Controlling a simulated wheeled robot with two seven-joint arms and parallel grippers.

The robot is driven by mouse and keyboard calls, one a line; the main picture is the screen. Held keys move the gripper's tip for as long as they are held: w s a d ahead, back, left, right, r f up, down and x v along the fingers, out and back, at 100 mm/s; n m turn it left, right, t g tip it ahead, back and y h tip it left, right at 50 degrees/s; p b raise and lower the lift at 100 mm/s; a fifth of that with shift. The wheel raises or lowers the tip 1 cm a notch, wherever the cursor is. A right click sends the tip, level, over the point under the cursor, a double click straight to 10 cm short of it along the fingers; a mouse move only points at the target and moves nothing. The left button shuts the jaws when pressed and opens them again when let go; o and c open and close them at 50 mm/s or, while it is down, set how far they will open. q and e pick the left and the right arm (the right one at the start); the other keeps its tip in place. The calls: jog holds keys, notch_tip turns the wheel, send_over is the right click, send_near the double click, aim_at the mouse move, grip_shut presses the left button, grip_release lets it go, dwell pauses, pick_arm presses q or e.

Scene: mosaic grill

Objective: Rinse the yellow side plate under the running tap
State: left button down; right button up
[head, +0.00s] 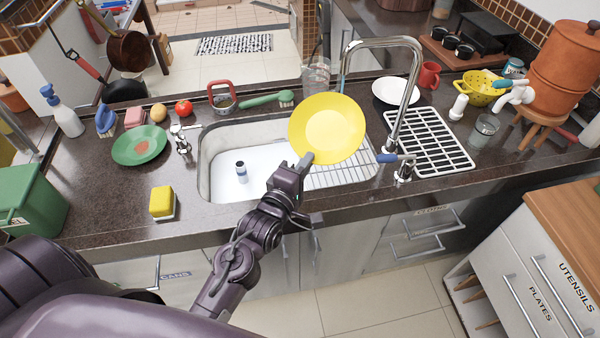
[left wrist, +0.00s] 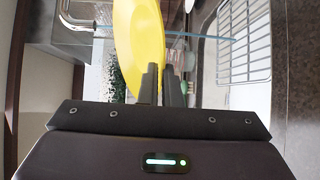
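The yellow side plate (head: 327,128) is held tilted above the sink (head: 222,187), its broad face toward the head camera. My left gripper (head: 304,161) is shut on the plate's lower edge; the left wrist view shows its two fingers close together at the yellow plate (left wrist: 140,45). The tall chrome tap (head: 393,100) arches from the right, with its spout behind the plate's upper right. A thin bluish streak (left wrist: 205,37), which looks like the water stream, runs beside the plate in the left wrist view. Whether water touches the plate cannot be told. My right gripper is out of view.
A green plate (head: 139,145) and a yellow sponge (head: 162,201) lie left of the sink. A glass (head: 316,73) stands behind.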

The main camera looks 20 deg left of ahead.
aim_at(316, 150)
pick_arm(q)
jog(key=w+b, duration=0.2)
jog(key=w, duration=0.1)
jog(key=w+f, duration=0.1)
jog(key=w, duration=0.1)
jog(key=shift+w+d+b, duration=0.1)
jog(key=shift+d+b, duration=0.15)
jog(key=shift+b, duration=0.15)
jog(key=shift+w+d+f+b, duration=0.1)
jog(key=shift+w+b, duration=0.05)
jog(key=shift+w, duration=0.55)
jog(key=shift+w+d+f+b, duration=0.1)
jog(key=shift+w+f+b, duration=0.05)
jog(key=shift+w, duration=0.55)
jog(key=shift+w+d+f+b, duration=0.1)
jog(key=shift+w+b, duration=0.05)
jog(key=shift+w, duration=0.55)
jog(key=shift+s, duration=0.1)
jog(key=s+p, duration=0.3)
jog(key=s, duration=0.4)
jog(key=shift+s+a+p, duration=0.35)
jog(key=shift+s+a, duration=0.05)
jog(key=shift+a, duration=0.05)
